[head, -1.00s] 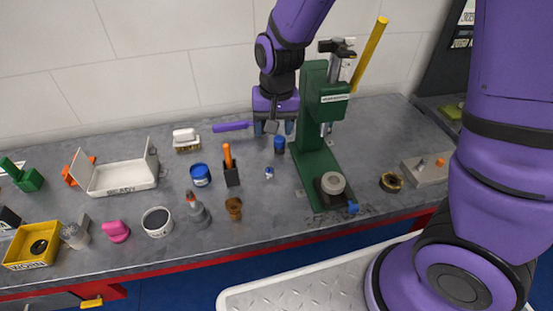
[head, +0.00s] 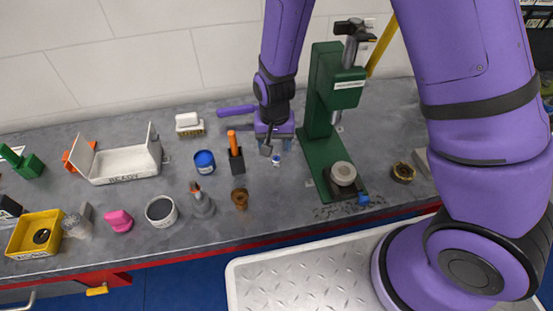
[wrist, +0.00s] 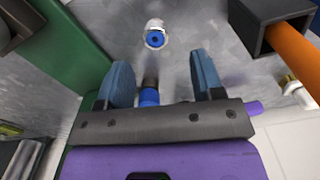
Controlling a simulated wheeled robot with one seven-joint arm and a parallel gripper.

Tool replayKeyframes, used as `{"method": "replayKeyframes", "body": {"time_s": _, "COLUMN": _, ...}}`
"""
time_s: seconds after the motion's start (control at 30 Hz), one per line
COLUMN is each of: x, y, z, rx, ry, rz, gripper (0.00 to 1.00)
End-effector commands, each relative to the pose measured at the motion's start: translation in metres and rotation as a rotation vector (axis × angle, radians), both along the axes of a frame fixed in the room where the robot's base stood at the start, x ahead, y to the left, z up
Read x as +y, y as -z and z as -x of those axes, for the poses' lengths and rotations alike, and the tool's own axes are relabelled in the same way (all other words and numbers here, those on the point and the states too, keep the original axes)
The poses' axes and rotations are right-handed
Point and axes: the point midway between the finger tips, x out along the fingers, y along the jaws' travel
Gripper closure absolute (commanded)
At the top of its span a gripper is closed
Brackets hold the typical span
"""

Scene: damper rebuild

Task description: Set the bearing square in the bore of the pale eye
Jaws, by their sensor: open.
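The bearing seems to be the small silver ring with a blue centre (wrist: 156,34) on the bench; it also shows as a small white-and-blue piece in the head view (head: 276,160). My gripper (wrist: 163,80) is open, its two blue-grey fingers apart with nothing held. In the head view, my gripper (head: 275,147) is just behind the bearing, above the bench. A pale round piece (head: 343,172), which seems to be the pale eye, sits on a dark block on the green press base. Its bore cannot be made out.
The green press (head: 330,110) stands right of my gripper. A dark holder (head: 237,160) with an orange handle stands left. A brown cup (head: 240,198) and blue tin (head: 205,161) stand nearby.

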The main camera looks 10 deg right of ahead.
Motion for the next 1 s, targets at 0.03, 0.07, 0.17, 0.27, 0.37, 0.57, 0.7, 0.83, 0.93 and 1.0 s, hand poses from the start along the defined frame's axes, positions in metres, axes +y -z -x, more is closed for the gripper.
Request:
{"method": "replayKeyframes", "body": {"time_s": 0.03, "x": -0.001, "y": 0.003, "z": 0.001, "rx": 0.002, "ry": 0.0, "rz": 0.001, "gripper": 0.39}}
{"method": "replayKeyframes", "body": {"time_s": 0.07, "x": -0.001, "y": 0.006, "z": 0.001, "rx": 0.003, "ry": 0.001, "rz": 0.001, "gripper": 0.39}}
{"method": "replayKeyframes", "body": {"time_s": 0.17, "x": -0.003, "y": 0.019, "z": 0.003, "rx": 0.005, "ry": 0.002, "rz": 0.002, "gripper": 0.39}}
{"method": "replayKeyframes", "body": {"time_s": 0.27, "x": -0.005, "y": 0.033, "z": 0.006, "rx": 0.005, "ry": 0.001, "rz": 0.002, "gripper": 0.39}}
{"method": "replayKeyframes", "body": {"time_s": 0.37, "x": -0.004, "y": 0.043, "z": 0.005, "rx": 0.002, "ry": 0.0, "rz": 0.002, "gripper": 0.39}}
{"method": "replayKeyframes", "body": {"time_s": 0.57, "x": -0.004, "y": 0.052, "z": 0.005, "rx": 0.001, "ry": 0.0, "rz": 0.0, "gripper": 0.39}}
{"method": "replayKeyframes", "body": {"time_s": 0.7, "x": -0.004, "y": 0.051, "z": 0.005, "rx": 0.0, "ry": 0.0, "rz": 0.0, "gripper": 0.39}}
{"method": "replayKeyframes", "body": {"time_s": 0.83, "x": -0.004, "y": 0.051, "z": 0.005, "rx": 0.001, "ry": 0.0, "rz": 0.0, "gripper": 0.57}}
{"method": "replayKeyframes", "body": {"time_s": 0.93, "x": -0.004, "y": 0.051, "z": 0.005, "rx": 0.001, "ry": 0.0, "rz": 0.0, "gripper": 0.8}}
{"method": "replayKeyframes", "body": {"time_s": 1.0, "x": -0.004, "y": 0.051, "z": 0.005, "rx": 0.001, "ry": 0.0, "rz": 0.0, "gripper": 0.92}}
